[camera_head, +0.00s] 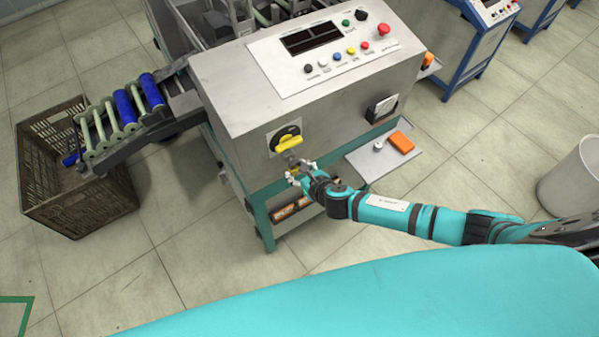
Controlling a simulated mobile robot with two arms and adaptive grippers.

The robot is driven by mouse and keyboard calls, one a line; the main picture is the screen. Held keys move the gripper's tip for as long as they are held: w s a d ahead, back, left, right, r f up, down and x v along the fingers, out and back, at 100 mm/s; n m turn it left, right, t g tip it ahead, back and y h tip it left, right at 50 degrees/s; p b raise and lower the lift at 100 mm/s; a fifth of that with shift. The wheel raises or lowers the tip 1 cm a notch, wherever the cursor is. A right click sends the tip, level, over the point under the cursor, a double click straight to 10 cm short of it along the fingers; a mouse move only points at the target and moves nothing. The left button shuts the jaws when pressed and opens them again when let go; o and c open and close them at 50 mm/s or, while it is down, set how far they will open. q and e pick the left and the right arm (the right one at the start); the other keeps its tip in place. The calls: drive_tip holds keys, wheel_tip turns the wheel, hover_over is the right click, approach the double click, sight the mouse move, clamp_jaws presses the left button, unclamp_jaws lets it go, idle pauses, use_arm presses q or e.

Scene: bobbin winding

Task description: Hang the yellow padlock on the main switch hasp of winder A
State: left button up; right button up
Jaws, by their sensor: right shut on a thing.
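The main switch (284,133) of winder A (225,98) is a dark round knob on a pale plate on the cabinet's front panel. A yellow block, which looks like the padlock (289,143), shows at the lower part of the switch. My right gripper (293,159) reaches in from the right and is shut on the padlock, just below the switch. The shackle and hasp are too small to make out, so I cannot tell whether the shackle passes through the hasp. My left gripper is not in view.
A control panel with buttons (335,50) tops the cabinet. A shelf (372,165) with an orange box (400,142) juts out at the right. A brown crate (78,205) stands at left beneath a bobbin chute (165,125). A pale bin (575,180) stands at right.

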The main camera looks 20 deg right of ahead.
drive_tip(key=shift+w+a, duration=0.25)
drive_tip(key=shift+w, duration=0.6)
drive_tip(key=shift+f, duration=0.45)
idle(0.5)
drive_tip(key=o, duration=1.4)
drive_tip(key=shift+s, duration=0.1)
drive_tip(key=v, duration=1.2)
